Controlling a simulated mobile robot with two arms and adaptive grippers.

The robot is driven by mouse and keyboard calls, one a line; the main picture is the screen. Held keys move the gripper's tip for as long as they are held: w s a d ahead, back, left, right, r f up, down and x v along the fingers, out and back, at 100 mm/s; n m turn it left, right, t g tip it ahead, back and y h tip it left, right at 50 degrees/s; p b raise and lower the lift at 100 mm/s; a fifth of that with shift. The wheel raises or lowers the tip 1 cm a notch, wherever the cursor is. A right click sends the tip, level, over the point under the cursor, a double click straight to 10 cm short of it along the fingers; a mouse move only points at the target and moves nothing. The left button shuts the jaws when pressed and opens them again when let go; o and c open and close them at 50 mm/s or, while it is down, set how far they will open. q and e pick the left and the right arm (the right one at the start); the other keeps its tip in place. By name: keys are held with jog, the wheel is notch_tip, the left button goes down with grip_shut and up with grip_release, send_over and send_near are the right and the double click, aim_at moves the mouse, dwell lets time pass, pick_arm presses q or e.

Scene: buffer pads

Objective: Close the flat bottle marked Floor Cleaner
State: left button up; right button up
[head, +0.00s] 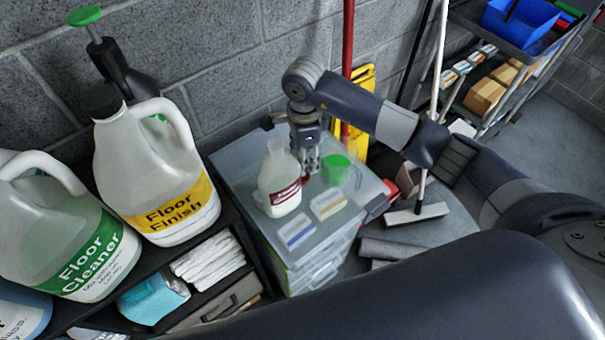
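A large jug with a green label reading Floor Cleaner (88,262) stands on the dark shelf at left; its top is cut off by the frame. A smaller whitish bottle with a red label (279,182) stands upright on the clear drawer unit (238,170). Its label is too small to read, and I see no cap on its neck. My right gripper (309,165) points down just behind and right of this bottle. A small red thing (305,179) shows at its fingertips; I cannot tell whether it is held. My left gripper is not in view.
A green cup-like thing (336,169) stands right of the gripper. Flat labelled items lie in front. A Floor Finish jug (150,180) stands at left. A broom (417,214), a yellow sign (362,88) and a shelf cart (500,75) are beyond.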

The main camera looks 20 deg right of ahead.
aim_at(303, 178)
jog(key=shift+s+f, duration=0.1)
jog(key=shift+f, duration=0.25)
notch_tip(303, 178, down, 6)
jog(key=shift+r+p, duration=0.2)
jog(key=shift+p, duration=0.55)
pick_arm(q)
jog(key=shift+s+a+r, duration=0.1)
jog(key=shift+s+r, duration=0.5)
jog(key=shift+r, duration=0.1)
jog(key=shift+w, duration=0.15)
pick_arm(e)
jog(key=c, duration=0.5)
